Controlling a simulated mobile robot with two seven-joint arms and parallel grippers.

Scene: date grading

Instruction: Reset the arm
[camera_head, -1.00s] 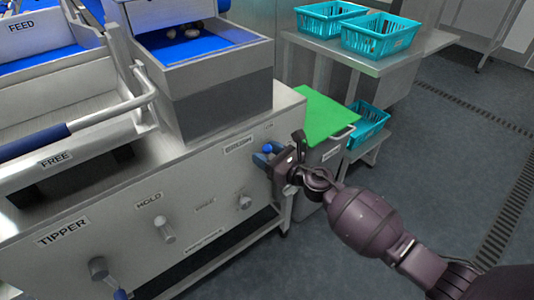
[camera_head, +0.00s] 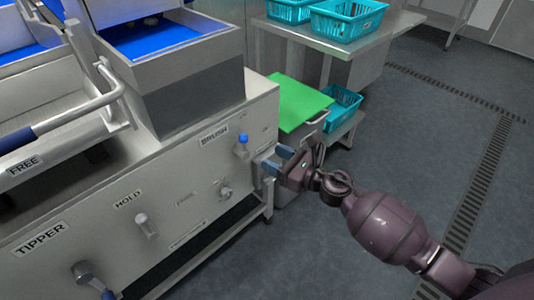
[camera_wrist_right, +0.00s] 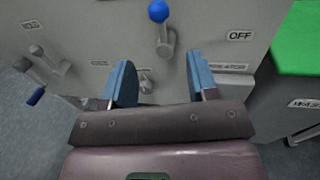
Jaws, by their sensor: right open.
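My right gripper (camera_head: 277,162) is open and empty, a little to the right of the grey machine's front panel (camera_head: 185,185). In the right wrist view its two blue fingers (camera_wrist_right: 160,88) stand apart with nothing between them. A lever with a blue knob (camera_head: 243,139) stands upright on the panel by a label, just left of the gripper. The knob also shows in the right wrist view (camera_wrist_right: 158,11), ahead of the fingers and apart from them. My left gripper is not in view.
The panel also bears a HOLD lever (camera_head: 146,226) and a TIPPER lever (camera_head: 90,278). A green-topped bin (camera_head: 299,104) stands beyond the gripper. Teal baskets (camera_head: 345,20) sit on a steel table (camera_head: 335,47). The floor at right is clear.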

